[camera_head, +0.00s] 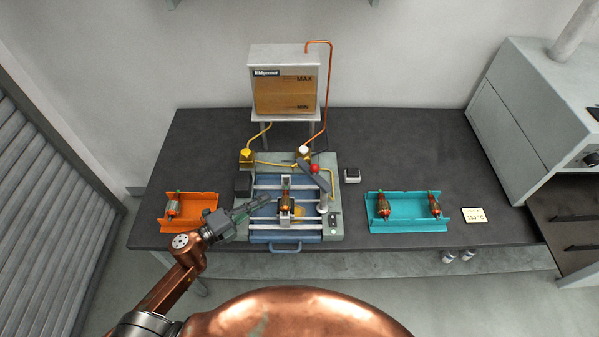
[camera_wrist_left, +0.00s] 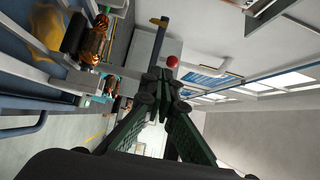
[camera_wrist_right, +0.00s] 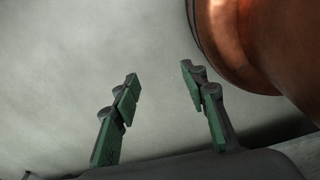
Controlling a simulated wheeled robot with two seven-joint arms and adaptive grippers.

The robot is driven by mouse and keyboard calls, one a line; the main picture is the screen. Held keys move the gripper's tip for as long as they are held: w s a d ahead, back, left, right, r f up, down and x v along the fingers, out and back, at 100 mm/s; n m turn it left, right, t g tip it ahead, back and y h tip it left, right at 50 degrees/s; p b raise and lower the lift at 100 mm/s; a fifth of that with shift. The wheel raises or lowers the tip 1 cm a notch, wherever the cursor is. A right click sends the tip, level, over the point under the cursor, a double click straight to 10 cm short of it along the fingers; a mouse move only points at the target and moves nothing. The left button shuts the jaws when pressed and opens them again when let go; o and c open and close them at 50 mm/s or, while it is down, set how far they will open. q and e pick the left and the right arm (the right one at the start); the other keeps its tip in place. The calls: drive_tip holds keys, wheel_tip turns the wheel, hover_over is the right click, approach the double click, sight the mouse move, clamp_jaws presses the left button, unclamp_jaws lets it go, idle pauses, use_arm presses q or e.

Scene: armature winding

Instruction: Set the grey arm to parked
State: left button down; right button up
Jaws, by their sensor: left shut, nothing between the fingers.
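In the left wrist view a dark bar (camera_wrist_left: 159,42) rises beyond my fingertips, and the red ball shows there too (camera_wrist_left: 172,61). My left gripper (camera_head: 264,202) is shut and empty, over the left side of the machine, left of the armature (camera_head: 285,202) in it. Its closed fingers also show in the left wrist view (camera_wrist_left: 160,80). My right gripper (camera_wrist_right: 160,72) is open and empty, seen only in its wrist view.
An orange tray (camera_head: 190,224) with one armature stands at the left. A box on a stand (camera_head: 284,54) with copper and yellow pipes is behind the machine. A grey cabinet (camera_head: 520,110) stands right.

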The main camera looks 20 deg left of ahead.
use_arm(q)
drive_tip(key=p, duration=0.1)
approach(306, 172)
drive_tip(key=shift+w+d+r, duration=0.15)
drive_tip(key=shift+w+d, duration=0.15)
drive_tip(key=p+x, duration=0.1)
drive_tip(key=x, duration=0.4)
drive_tip(key=shift+w+d, duration=0.3)
drive_tip(key=shift+w, duration=0.1)
use_arm(e)
drive_tip(key=shift+s+r, duration=0.85)
drive_tip(key=shift+r, duration=0.25)
use_arm(q)
drive_tip(key=shift+a, duration=0.1)
use_arm(e)
drive_tip(key=shift+w+f, duration=0.1)
